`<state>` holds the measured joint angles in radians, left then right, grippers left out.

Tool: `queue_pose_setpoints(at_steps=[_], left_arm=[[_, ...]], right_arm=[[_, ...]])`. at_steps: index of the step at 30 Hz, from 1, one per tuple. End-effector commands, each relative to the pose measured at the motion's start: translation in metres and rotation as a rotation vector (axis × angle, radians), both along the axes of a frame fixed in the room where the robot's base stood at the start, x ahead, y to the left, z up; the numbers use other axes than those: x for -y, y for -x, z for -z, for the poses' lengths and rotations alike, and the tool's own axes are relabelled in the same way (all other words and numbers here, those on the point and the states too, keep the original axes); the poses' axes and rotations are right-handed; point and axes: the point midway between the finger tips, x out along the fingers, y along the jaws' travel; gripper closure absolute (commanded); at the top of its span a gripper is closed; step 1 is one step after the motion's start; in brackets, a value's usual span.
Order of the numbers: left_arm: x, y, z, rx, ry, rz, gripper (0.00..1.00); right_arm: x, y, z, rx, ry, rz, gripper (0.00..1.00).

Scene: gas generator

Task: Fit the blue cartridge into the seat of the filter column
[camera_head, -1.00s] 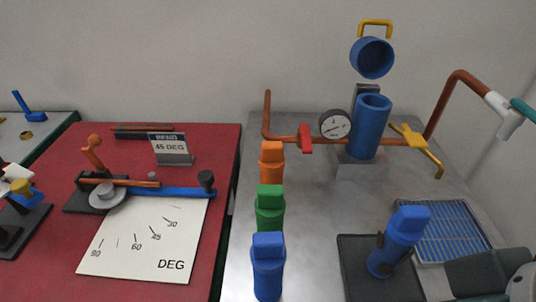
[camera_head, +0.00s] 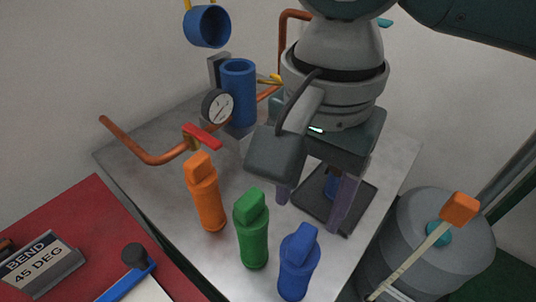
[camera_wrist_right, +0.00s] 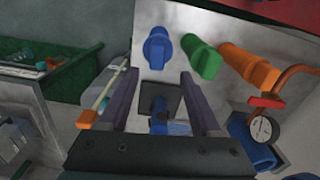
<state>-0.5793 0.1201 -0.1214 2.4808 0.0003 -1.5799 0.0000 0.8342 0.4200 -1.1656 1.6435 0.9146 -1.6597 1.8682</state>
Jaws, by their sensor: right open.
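The filter column (camera_head: 238,95) is an upright blue cylinder at the back of the grey bench. Its blue cap (camera_head: 207,27) is swung up above it; the seat inside is hidden. A blue cartridge (camera_head: 297,265) stands at the front end of a row with a green one (camera_head: 251,230) and an orange one (camera_head: 206,195). Another blue cartridge (camera_wrist_right: 158,115) is at the dark mat (camera_head: 359,206), mostly hidden by my right gripper in the head view. My right gripper (camera_head: 312,213) is open and points down, its fingers either side of that cartridge in the wrist view.
A gauge (camera_head: 217,106), a red valve handle (camera_head: 202,137) and copper pipe (camera_head: 150,155) are beside the column. A grey drum (camera_head: 435,250) stands off the bench at right. The red table (camera_head: 60,215) is at left. Bench between pipe and mat is partly clear.

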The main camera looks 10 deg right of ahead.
Motion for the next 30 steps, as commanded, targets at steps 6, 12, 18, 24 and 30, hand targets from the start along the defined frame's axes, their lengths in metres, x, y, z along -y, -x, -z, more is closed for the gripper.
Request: queue_pose_setpoints(at_steps=[6,12,18,24,30], left_arm=[[0.001,0.000,0.001,-0.002,0.005,-0.003,0.40],[0.001,0.000,0.003,-0.002,0.005,-0.003,0.40],[0.001,0.001,0.004,-0.003,0.004,-0.003,0.40],[0.000,0.001,0.004,-0.002,0.000,-0.002,0.40],[-0.002,0.001,0.004,-0.002,-0.005,0.001,0.40]], right_arm=[[-0.001,0.003,0.021,0.001,-0.001,-0.002,0.35],[-0.002,0.011,0.052,0.001,0.000,-0.003,0.35],[-0.003,0.010,0.066,0.003,-0.003,-0.004,0.35],[-0.003,0.010,0.066,0.003,-0.003,-0.005,0.38],[-0.003,0.010,0.066,0.003,-0.003,-0.005,0.61]])
